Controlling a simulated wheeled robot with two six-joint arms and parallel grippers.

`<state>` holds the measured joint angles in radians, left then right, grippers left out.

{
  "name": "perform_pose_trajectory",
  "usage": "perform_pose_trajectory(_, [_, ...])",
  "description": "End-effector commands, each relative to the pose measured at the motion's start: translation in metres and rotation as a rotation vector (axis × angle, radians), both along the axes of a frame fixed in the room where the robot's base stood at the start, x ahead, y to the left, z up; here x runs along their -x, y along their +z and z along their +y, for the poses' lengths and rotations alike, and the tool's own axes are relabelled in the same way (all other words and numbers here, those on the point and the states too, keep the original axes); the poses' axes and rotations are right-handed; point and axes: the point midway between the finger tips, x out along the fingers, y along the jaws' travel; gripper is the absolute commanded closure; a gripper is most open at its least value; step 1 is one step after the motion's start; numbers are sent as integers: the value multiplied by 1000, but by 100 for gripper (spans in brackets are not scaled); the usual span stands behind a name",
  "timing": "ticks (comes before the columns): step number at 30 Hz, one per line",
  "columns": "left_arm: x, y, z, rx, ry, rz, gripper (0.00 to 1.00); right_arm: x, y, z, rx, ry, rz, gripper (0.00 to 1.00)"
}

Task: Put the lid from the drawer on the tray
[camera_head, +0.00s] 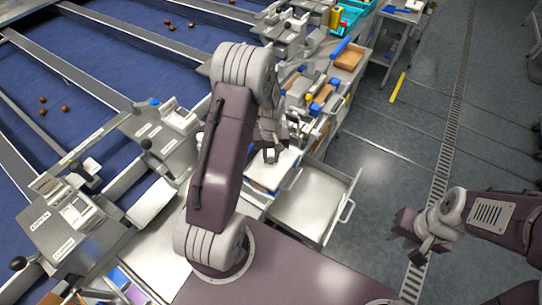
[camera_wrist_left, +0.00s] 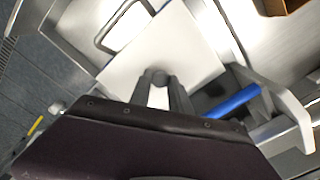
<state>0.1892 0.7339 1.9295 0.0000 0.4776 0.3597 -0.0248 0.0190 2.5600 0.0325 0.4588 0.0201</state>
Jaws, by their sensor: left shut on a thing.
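A flat white lid (camera_wrist_left: 190,45) with a small round dark knob (camera_wrist_left: 159,76) fills the middle of the left wrist view. My left gripper (camera_wrist_left: 161,86) is shut on the knob, one finger on each side. In the head view my left gripper (camera_head: 270,156) is over the white lid (camera_head: 286,164), at the upper left of the open metal drawer (camera_head: 312,203). The drawer's visible floor is bare. I cannot tell whether the lid touches what lies under it, and I cannot make out the tray. My right gripper (camera_head: 408,238) is over the floor at right, away from the lid.
The drawer's handle (camera_head: 348,207) sticks out to the right. A blue bar (camera_wrist_left: 236,102) lies beside the lid in the left wrist view. A cluttered bench with a brown box (camera_head: 350,57) stands behind.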

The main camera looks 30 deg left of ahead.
Motion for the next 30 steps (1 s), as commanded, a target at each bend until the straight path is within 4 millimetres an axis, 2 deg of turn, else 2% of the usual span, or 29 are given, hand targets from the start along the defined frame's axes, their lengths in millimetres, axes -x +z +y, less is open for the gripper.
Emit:
perform_pose_trajectory(5, [0,-3,0,0,0,0,100,0,-2,0,0,0,0,68])
perform_pose_trajectory(6, [0,-2,0,0,0,0,71,0,-2,0,0,0,0,68])
perform_pose_trajectory(8, [0,-2,0,0,0,0,55,0,-1,0,0,0,0,68])
perform_pose_trajectory(9, [0,-2,0,0,0,0,51,0,-1,0,0,0,0,68])
perform_pose_trajectory(15, [0,-2,0,0,0,0,51,0,-1,0,0,0,0,68])
perform_pose_trajectory(16, [0,-2,0,0,0,0,49,0,-1,0,0,0,0,68])
perform_pose_trajectory(18, [0,-2,0,0,0,0,33,0,-1,0,0,0,0,68])
perform_pose_trajectory(30, [0,3,0,0,0,0,33,0,4,0,0,0,0,68])
